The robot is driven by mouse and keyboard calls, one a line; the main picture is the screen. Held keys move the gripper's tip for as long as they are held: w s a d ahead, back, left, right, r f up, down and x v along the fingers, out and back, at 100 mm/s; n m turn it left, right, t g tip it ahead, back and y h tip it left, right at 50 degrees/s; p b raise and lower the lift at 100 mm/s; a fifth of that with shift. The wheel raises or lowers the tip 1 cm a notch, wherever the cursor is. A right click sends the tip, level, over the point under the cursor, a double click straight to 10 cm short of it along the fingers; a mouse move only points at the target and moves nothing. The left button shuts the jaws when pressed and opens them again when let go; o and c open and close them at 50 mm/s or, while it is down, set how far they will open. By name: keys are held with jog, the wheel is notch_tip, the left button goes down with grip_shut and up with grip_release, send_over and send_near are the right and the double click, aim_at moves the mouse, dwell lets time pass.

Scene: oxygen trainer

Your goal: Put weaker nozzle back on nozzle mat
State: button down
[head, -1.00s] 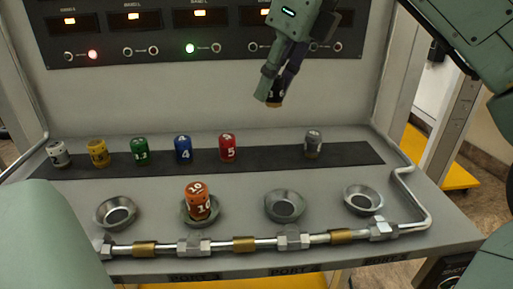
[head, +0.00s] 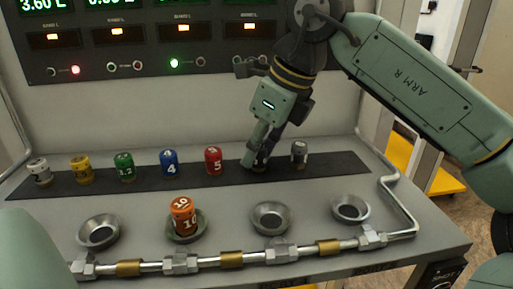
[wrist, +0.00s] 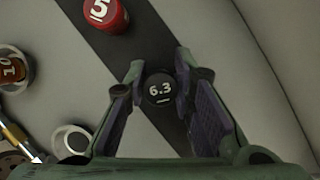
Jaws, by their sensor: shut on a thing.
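My gripper (head: 256,160) is shut on a black nozzle marked 6.3 (wrist: 160,90), which sits between the fingers in the wrist view. In the head view the fingers mostly hide it. It is at the dark nozzle mat (head: 336,163), between the red nozzle marked 5 (head: 213,160) and a grey nozzle (head: 299,153). I cannot tell whether its base touches the mat. The orange nozzle marked 10 (head: 183,214) stands in the second port cup from the left.
White (head: 40,171), yellow (head: 80,169), green (head: 124,166) and blue (head: 169,162) nozzles stand on the mat's left part. Empty metal cups (head: 98,231), (head: 270,217) and (head: 350,208) and a pipe (head: 205,262) lie in front. The gauge panel (head: 130,50) is behind.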

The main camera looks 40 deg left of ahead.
jog(key=shift+f, duration=0.15)
jog(key=c, duration=1.4)
grip_release()
jog(key=shift+o, duration=0.2)
jog(key=v, duration=1.2)
jog(key=shift+r, duration=0.2)
